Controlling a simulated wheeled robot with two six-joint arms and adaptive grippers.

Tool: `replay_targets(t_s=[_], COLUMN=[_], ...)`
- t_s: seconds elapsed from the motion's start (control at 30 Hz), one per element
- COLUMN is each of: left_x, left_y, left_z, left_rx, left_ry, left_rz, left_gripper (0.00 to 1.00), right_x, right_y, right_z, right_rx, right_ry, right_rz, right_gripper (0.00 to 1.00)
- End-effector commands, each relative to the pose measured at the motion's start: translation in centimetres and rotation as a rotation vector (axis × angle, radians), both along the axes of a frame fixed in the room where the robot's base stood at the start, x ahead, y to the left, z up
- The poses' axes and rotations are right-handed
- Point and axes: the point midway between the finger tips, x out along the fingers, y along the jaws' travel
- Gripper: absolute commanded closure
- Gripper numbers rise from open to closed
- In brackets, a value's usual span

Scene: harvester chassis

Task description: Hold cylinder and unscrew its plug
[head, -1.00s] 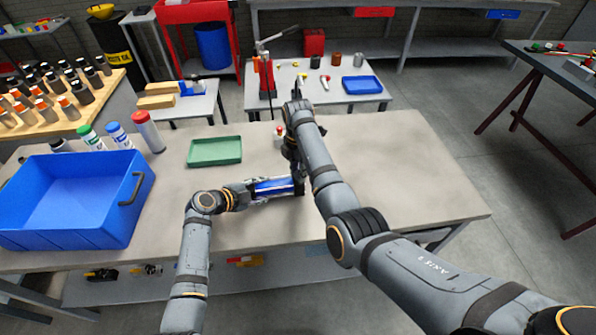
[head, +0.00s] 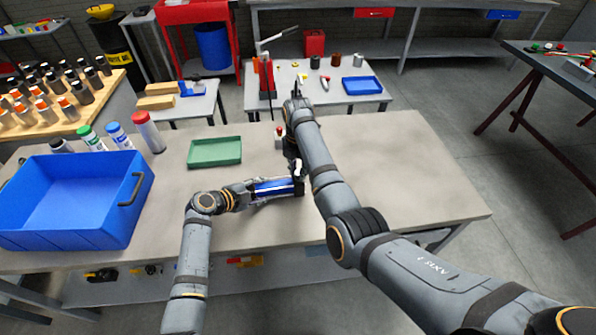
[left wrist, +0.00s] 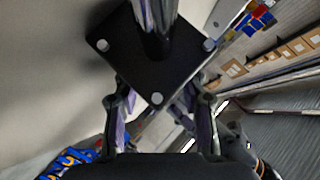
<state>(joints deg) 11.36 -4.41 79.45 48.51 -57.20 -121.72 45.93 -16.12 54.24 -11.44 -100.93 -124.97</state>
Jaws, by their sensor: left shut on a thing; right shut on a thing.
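The blue cylinder (head: 272,188) lies roughly level above the workbench, with a dark block at its right end. My left gripper (head: 256,189) is shut on it from the left. In the left wrist view, a black square end plate (left wrist: 155,62) with bolts at its corners and a silver tube sits between the left fingers (left wrist: 160,125). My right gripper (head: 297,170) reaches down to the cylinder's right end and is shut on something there. The plug cannot be made out; my right gripper and arm hide that spot.
The workbench (head: 400,170) is clear to the right. A green tray (head: 215,152) lies behind the cylinder. A small red-topped item (head: 279,137) stands close behind my right gripper. A blue bin (head: 70,200) and several capped bottles (head: 148,132) are on the left.

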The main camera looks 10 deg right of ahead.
Motion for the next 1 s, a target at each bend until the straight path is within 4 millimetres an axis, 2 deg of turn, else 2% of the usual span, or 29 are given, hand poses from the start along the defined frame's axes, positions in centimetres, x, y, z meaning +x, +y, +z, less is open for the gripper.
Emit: replay_targets(t_s=[0.43,0.8,1.0], left_x=[0.0,0.0,0.0], left_y=[-0.1,0.0,0.0], left_z=[0.1,0.1,0.1], left_rx=[-0.003,-0.003,-0.003], left_ry=[0.000,0.000,0.000], left_rz=[0.001,0.001,0.001], left_gripper=[1.00,1.00,1.00], right_x=[0.0,0.0,0.0], right_y=[0.0,0.0,0.0], right_z=[1.6,1.8,4.0], right_rx=[0.000,0.000,0.001], right_ry=[0.000,0.000,-0.002], right_rz=[0.000,0.000,0.000], right_gripper=[1.00,1.00,1.00])
